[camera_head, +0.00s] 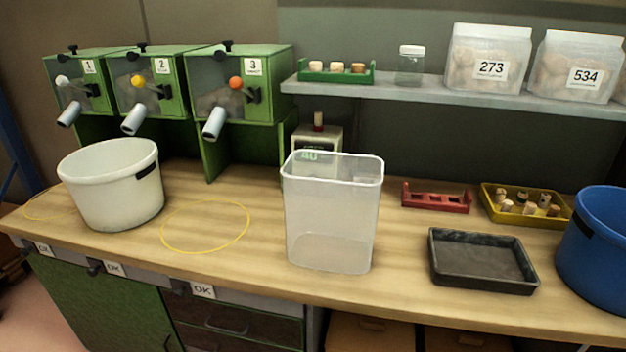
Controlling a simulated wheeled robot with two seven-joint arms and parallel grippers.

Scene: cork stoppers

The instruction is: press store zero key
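A small pale device (329,134) stands on the bench at the back, with one cork stopper (318,121) upright on its top. Its display shows green digits that look like "40", seen partly through the clear bin. No zero key can be made out on it; its lower front is behind the clear bin (333,225). Neither of my grippers is in view.
Three green dispensers (258,120) stand at the back left. A white tub (110,190), a black tray (482,284), a red rack (436,203), a yellow tray (497,214) of corks and a blue tub (598,255) stand on the bench. A shelf (420,95) overhangs the back.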

